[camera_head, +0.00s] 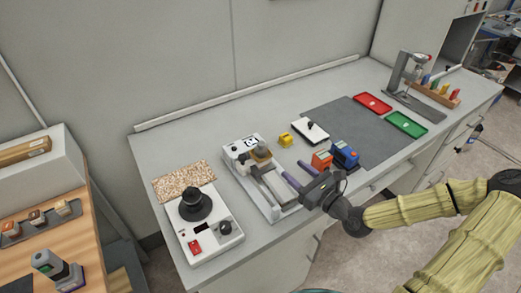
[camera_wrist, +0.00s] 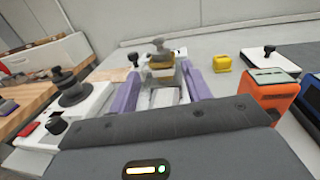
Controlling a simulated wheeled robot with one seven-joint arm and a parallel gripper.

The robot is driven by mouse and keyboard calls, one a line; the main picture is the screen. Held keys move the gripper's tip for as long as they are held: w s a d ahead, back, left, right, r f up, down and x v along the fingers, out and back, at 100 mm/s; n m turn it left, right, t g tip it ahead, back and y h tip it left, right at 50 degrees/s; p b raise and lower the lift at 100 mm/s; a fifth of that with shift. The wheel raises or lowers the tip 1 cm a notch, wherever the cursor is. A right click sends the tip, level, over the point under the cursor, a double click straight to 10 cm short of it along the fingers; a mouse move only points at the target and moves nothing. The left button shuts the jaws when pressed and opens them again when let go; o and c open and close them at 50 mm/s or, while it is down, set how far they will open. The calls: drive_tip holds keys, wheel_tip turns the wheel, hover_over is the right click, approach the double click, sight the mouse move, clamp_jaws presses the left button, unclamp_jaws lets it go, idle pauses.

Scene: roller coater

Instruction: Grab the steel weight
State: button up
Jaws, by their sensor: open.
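A grey metallic knobbed piece, which looks like the steel weight (camera_wrist: 159,46), stands upright on a yellowish base at the far end of the white coater (camera_head: 239,150). In the head view the weight (camera_head: 261,152) shows small and tan-brown, above the coater's pale bed. My gripper (camera_wrist: 160,72) has its two purple fingers spread wide and nothing between them. In the head view my gripper (camera_head: 292,169) is over the right side of the coater, with its tips short of the weight. In the wrist view the weight is centred just beyond the fingertips, apart from them.
A white device with a black knob (camera_head: 195,204) stands at left, before a speckled board (camera_head: 183,181). A yellow block (camera_head: 286,140), orange box (camera_head: 321,160) and blue box (camera_head: 344,154) stand at right. The grey mat (camera_head: 365,125) beyond is largely clear.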

drive_tip(key=p, duration=0.2)
approach(261, 143)
drive_tip(key=x, duration=0.4)
drive_tip(key=shift+d+f, duration=0.1)
drive_tip(key=shift+f, duration=0.1)
drive_tip(key=shift+w+a+f, duration=0.1)
drive_tip(key=shift+w+a, duration=0.15)
drive_tip(key=shift+w, duration=0.2)
drive_tip(key=shift+a, duration=0.1)
drive_tip(key=p+x, duration=0.1)
drive_tip(key=x, duration=0.3)
drive_tip(key=shift+s+a+p, duration=0.1)
drive_tip(key=shift+p, duration=0.25)
drive_tip(key=shift+w+a, duration=0.3)
drive_tip(key=shift+w, duration=0.1)
clamp_jaws()
